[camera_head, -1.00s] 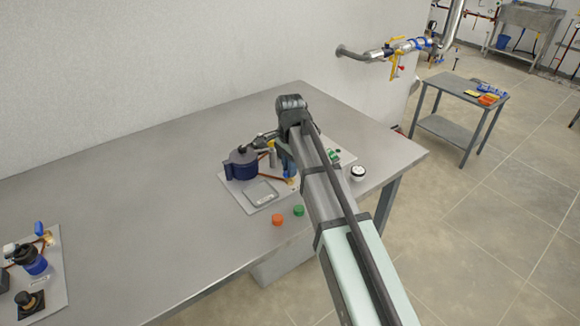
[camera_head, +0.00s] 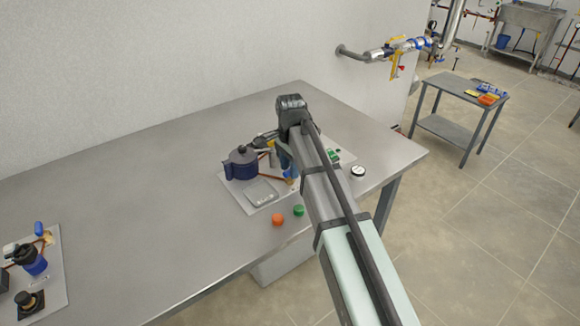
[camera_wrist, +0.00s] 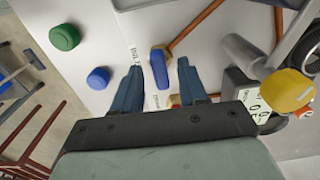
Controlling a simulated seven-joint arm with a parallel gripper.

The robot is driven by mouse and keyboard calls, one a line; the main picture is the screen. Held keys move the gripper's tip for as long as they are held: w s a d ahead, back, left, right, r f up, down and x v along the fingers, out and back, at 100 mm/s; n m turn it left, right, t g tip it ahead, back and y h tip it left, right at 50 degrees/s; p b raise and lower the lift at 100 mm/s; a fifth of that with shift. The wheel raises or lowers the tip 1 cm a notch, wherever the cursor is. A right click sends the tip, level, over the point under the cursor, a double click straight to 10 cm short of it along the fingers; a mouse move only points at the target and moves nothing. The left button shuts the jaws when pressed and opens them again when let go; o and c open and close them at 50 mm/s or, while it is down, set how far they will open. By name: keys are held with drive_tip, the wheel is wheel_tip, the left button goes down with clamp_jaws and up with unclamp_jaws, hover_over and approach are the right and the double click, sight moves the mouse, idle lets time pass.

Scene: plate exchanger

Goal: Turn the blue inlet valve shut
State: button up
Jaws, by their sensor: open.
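The blue inlet valve handle (camera_wrist: 158,66) shows in the wrist view as a blue lever beside a copper pipe on the pale board. My gripper (camera_wrist: 160,72) is open, with one blue-grey finger on each side of the handle. I cannot tell whether either finger touches it. In the head view, a blue part (camera_head: 290,173) shows beside my arm on the board. My arm hides much of that area, and the fingertips are not clear there.
The board (camera_head: 238,195) also bears a dark blue round unit (camera_head: 242,163). An orange cap (camera_head: 277,219) and a green cap (camera_head: 299,210) lie near its front edge. The table's middle (camera_head: 150,190) is clear.

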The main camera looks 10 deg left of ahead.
drive_tip(key=shift+r, duration=0.15)
wheel_tip(320, 180, up, 14)
drive_tip(key=shift+f, duration=0.2)
idle(0.5)
